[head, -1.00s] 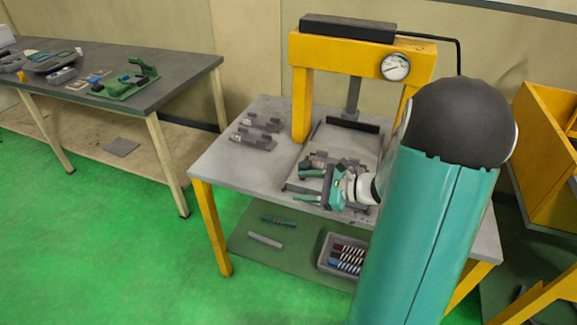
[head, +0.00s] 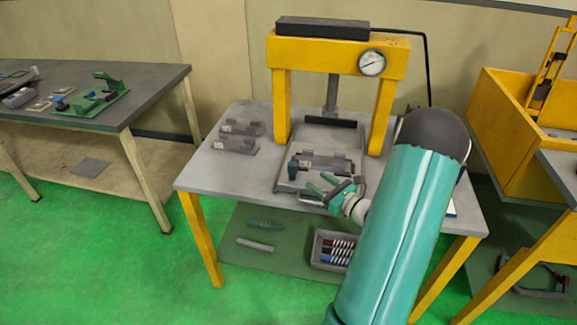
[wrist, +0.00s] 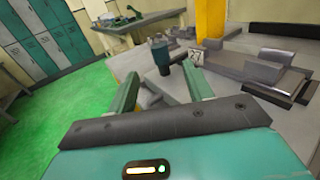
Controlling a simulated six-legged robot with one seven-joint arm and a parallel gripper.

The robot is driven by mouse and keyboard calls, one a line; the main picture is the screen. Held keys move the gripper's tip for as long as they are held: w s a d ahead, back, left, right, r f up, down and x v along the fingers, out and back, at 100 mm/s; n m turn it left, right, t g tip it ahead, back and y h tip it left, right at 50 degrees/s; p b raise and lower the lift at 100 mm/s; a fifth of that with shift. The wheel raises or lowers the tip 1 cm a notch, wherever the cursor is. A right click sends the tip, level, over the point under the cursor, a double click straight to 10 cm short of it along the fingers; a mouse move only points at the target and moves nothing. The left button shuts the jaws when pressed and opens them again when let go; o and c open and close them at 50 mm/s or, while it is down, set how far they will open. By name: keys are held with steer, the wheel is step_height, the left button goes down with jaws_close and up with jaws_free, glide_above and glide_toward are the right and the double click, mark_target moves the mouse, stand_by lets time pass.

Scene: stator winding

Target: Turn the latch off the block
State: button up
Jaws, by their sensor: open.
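A grey block (head: 328,162) lies on the plate of the yellow press in the head view. It shows in the wrist view as grey stepped pieces (wrist: 268,72) at right. A dark teal upright latch knob (head: 293,169) is at the block's left end; it stands ahead of the fingers in the wrist view (wrist: 160,52). Whether the latch lies over the block is hard to tell. My gripper (head: 319,182) is open and empty, at the front of the block. In the wrist view its two green fingers (wrist: 160,74) are spread, with the knob beyond them.
The yellow press frame (head: 282,105) rises behind the block. Two more grey blocks (head: 236,145) lie at the table's left. A bin of coloured parts (head: 328,262) sits on the lower shelf. Another workbench (head: 150,88) stands at left; the green floor between is clear.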

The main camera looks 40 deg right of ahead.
mark_target(296, 167)
steer(key=w, duration=0.8)
steer(key=w+a, duration=0.1)
steer(key=w, duration=0.3)
steer(key=shift+w, duration=0.1)
jaws_close()
